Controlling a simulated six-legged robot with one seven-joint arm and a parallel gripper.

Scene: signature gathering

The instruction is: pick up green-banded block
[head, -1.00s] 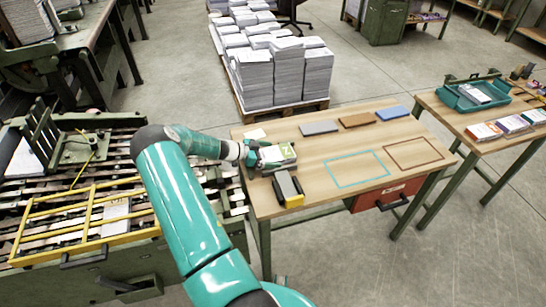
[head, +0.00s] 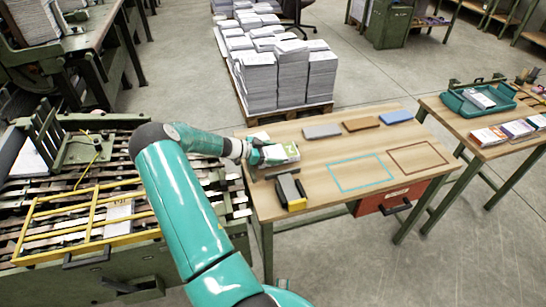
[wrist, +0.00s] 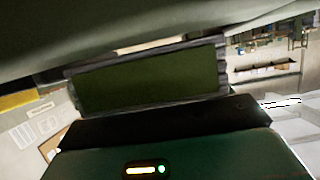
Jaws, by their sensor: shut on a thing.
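The green-banded block (head: 283,151) is a pale block with a green band and a dark mark on its upper face. In the head view it is at the left end of the wooden table (head: 330,150). My gripper (head: 261,154) is shut on its left side, and the fingers are partly hidden by the wrist and the block. A dark strip shows on the table below the block, and the block looks slightly raised and tilted. In the wrist view a dark green panel (wrist: 150,80) fills the middle, close to the camera; I cannot tell its full shape.
A black, grey and yellow tool (head: 290,192) lies just in front of the block. Grey (head: 322,131), brown (head: 361,124) and blue (head: 396,117) blocks line the table's back. A teal outline (head: 360,172) and a brown outline (head: 417,158) mark clear tabletop.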

